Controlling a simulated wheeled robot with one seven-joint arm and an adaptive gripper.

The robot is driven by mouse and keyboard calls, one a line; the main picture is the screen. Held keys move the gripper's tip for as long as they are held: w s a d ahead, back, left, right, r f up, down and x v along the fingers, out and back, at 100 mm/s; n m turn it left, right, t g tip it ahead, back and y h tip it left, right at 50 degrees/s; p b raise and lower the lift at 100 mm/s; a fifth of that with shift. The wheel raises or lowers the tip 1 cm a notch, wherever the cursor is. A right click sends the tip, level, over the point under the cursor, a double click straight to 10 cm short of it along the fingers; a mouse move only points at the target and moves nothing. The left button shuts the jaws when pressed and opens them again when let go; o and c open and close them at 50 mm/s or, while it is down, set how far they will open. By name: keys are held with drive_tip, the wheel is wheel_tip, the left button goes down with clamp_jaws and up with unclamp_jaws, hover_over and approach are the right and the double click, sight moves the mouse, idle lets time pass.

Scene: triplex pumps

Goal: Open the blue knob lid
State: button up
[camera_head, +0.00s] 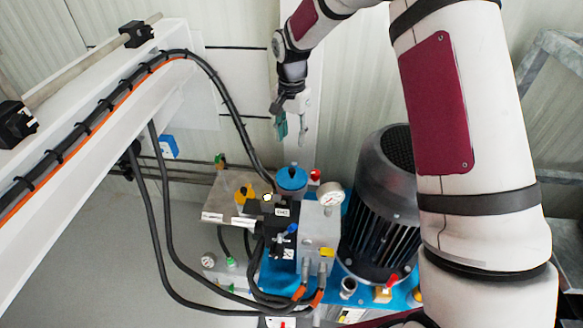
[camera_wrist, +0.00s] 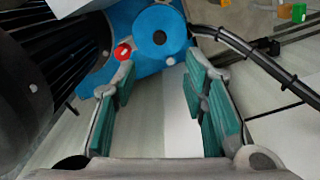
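A round blue lid (camera_head: 291,178) with a small dark top sits upright on the pump unit in the head view. In the wrist view a blue round part with a dark centre (camera_wrist: 160,38) lies beyond the fingertips; it looks like the same lid. My gripper (camera_head: 282,126) hangs above the lid, apart from it, with teal finger pads pointing down. In the wrist view my gripper (camera_wrist: 160,65) is open, with nothing between its fingers. A smaller blue knob (camera_head: 291,230) sits lower on the valve block.
A black finned motor (camera_head: 381,215) stands farther right. Black hoses (camera_head: 222,88) arch past the lid's left side. A white beam (camera_head: 110,105) crosses the upper left.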

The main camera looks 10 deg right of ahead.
sight(292, 169)
wheel_tip(292, 169, down, 13)
drive_tip(key=shift+r+b, duration=0.1)
drive_tip(key=shift+b, duration=0.9)
drive_tip(key=shift+c, duration=0.6)
clamp_jaws()
